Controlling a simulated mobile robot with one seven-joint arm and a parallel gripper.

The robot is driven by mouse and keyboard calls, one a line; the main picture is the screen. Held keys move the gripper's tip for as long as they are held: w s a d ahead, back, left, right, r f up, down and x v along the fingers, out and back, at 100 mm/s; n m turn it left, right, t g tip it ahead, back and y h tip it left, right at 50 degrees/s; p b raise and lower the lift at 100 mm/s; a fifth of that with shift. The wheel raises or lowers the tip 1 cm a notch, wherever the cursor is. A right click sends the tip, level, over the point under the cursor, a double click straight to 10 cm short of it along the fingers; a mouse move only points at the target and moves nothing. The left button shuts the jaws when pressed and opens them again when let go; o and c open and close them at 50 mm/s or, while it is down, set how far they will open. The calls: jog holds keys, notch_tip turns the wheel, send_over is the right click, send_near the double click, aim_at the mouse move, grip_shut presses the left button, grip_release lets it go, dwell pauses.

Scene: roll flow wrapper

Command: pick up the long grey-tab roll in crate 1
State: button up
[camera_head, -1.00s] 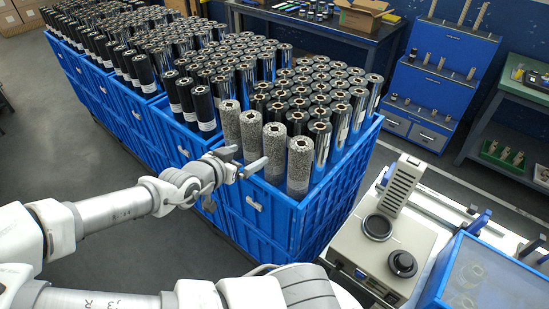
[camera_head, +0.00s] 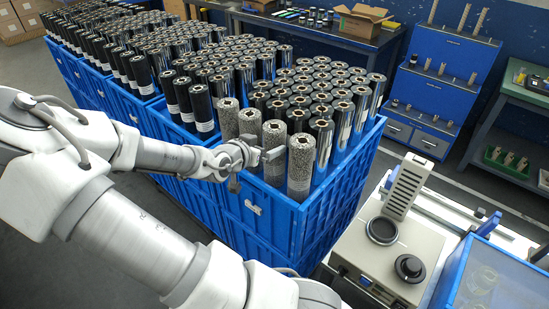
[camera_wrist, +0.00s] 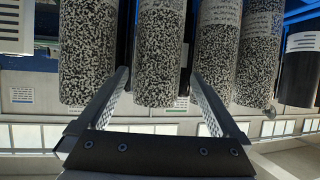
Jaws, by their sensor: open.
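Several grey speckled rolls stand upright along the front of the nearest blue crate (camera_head: 250,208). My gripper (camera_head: 260,167) is open at this row, in front of the third speckled roll (camera_head: 274,137) from the left. In the wrist view, which appears upside down, my open fingers (camera_wrist: 160,73) lie to either side of one speckled roll (camera_wrist: 158,45), apart from it. Another speckled roll (camera_wrist: 88,45) is left of the fingers, and one (camera_wrist: 216,50) is close behind the right finger. Whether the fingertips reach past the roll's front is unclear. I cannot make out a grey tab or crate number.
Dark shiny rolls (camera_head: 342,105) fill the crate close behind the speckled ones. A black roll (camera_head: 202,108) stands to their left. A beige machine (camera_head: 395,245) stands at the right. Grey floor lies left of the crates.

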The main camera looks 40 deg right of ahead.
jog(key=shift+b+x, duration=0.35)
jog(key=shift+x, duration=2.35)
jog(key=shift+s, duration=0.2)
grip_shut()
jog(key=shift+r, duration=0.1)
